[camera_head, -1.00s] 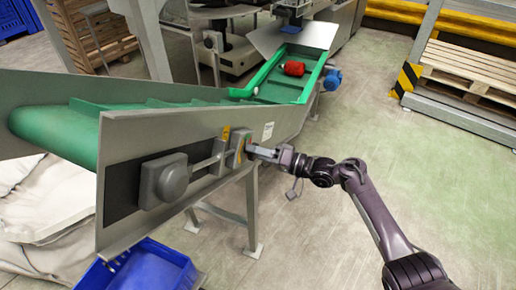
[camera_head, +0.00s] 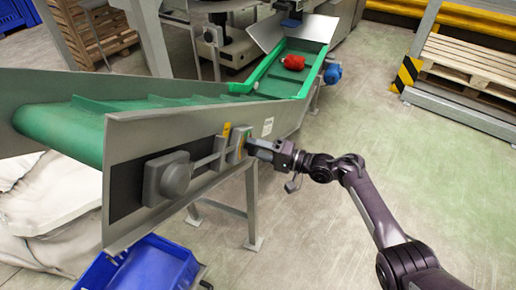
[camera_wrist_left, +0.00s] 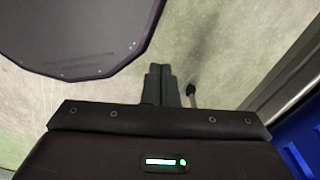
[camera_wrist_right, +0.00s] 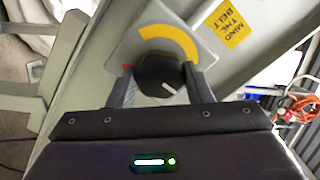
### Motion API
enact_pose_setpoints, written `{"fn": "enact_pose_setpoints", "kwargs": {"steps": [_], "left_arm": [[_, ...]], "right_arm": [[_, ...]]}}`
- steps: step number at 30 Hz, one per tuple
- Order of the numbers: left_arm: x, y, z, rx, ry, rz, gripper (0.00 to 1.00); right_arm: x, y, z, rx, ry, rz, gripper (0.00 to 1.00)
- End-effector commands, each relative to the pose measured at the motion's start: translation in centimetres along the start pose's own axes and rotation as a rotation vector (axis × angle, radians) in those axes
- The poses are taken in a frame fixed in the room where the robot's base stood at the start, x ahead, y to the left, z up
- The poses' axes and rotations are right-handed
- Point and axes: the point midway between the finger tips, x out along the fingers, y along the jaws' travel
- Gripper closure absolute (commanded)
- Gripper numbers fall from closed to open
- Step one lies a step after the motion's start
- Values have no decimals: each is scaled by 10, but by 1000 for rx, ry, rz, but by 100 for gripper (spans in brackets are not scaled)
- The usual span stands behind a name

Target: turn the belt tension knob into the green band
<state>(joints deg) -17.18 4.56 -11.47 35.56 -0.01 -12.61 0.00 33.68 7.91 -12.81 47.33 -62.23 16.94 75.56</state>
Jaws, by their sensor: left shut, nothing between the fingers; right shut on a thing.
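The belt tension knob (camera_wrist_right: 160,75) is black and round with a white pointer line, on a grey plate on the conveyor's side. In the right wrist view its pointer faces lower right. A yellow-orange arc (camera_wrist_right: 172,36) curves above it, and a bit of red (camera_wrist_right: 126,69) shows at its left. I cannot make out the green band in this view. My right gripper (camera_head: 250,146) is shut on the knob, one finger on each side. My left gripper (camera_wrist_left: 164,72) is shut and empty above the floor in the left wrist view, and out of the head view.
The conveyor's green belt (camera_head: 62,130) runs back to a green-edged hopper holding a red item (camera_head: 293,62). A blue crate (camera_head: 140,268) stands below the near end, beside pale sacks (camera_head: 45,220). A pallet rack stands at the right. The floor between is clear.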

Motion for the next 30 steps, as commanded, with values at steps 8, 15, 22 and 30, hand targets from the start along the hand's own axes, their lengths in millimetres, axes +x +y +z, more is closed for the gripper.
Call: {"fn": "enact_pose_setpoints", "kwargs": {"steps": [8, 15, 22, 30], "left_arm": [[0, 0, 0, 0, 0, 0, 100], [0, 0, 0, 0, 0, 0, 100], [3, 0, 0, 0, -1, 0, 100], [9, 0, 1, 0, -1, 0, 100]], "right_arm": [[0, -1, -2, -4, 4, -1, 33], [0, 0, -1, -3, 2, 0, 33], [-21, 2, -1, -3, 3, 1, 33], [-65, 2, -1, -4, 3, 1, 33]]}}
